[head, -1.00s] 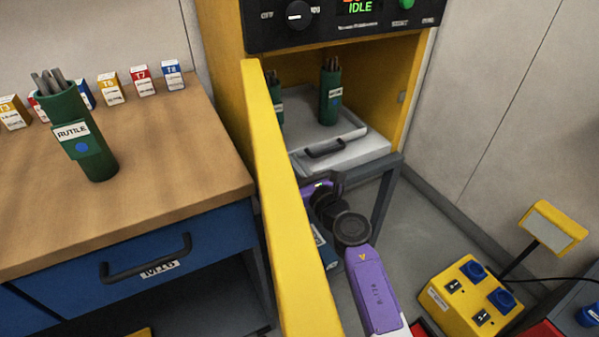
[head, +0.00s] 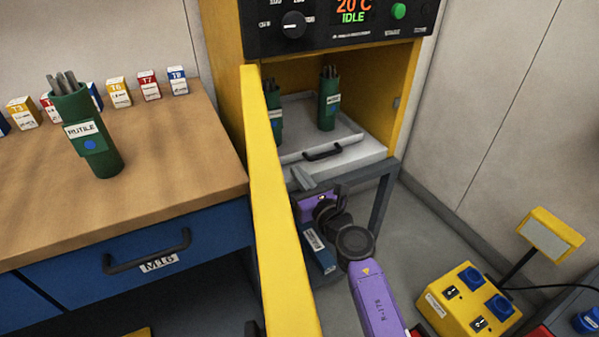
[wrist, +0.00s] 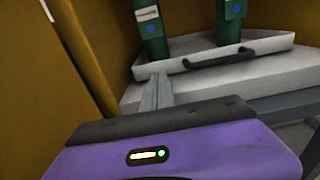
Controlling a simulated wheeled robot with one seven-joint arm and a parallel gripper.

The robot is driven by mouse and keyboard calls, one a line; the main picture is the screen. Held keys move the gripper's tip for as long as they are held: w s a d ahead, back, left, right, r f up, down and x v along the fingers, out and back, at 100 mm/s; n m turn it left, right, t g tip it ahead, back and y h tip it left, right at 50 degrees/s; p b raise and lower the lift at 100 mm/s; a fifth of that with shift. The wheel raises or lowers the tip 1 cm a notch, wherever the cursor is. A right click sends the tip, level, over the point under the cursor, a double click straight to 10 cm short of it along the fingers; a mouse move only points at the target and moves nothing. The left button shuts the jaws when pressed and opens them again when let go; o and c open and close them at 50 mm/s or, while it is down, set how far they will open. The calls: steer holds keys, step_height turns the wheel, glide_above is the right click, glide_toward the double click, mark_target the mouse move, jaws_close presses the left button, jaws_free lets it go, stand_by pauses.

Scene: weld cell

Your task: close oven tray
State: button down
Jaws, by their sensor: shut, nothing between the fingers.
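The oven tray (head: 283,156) is a grey pan with a dark front handle (head: 323,152), low inside the open yellow oven (head: 230,30). It bears two green canisters, a right one (head: 329,97) and a left one (head: 274,113) partly hidden by the door. In the wrist view, the tray (wrist: 275,43) and its handle (wrist: 218,57) are ahead. My gripper (head: 301,176) is shut and empty, in front of the tray's left front and left of the handle. Its fingers also show in the wrist view (wrist: 157,92); I cannot tell whether they touch the tray or the ledge.
The open yellow oven door (head: 277,200) stands close at the left of my arm. A wooden bench (head: 160,140) with a rutile canister (head: 88,135) is further left. A yellow socket box (head: 465,300) stands on the floor at the right.

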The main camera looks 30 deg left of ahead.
steer(key=shift+s+d+r+p, duration=0.2)
steer(key=shift+s+d+p, duration=0.15)
steer(key=shift+d, duration=0.25)
steer(key=shift+s+d+f, duration=0.15)
steer(key=shift+s+d, duration=0.1)
steer(key=p+v, duration=0.3)
steer(key=v, duration=0.5)
steer(key=shift+d, duration=0.1)
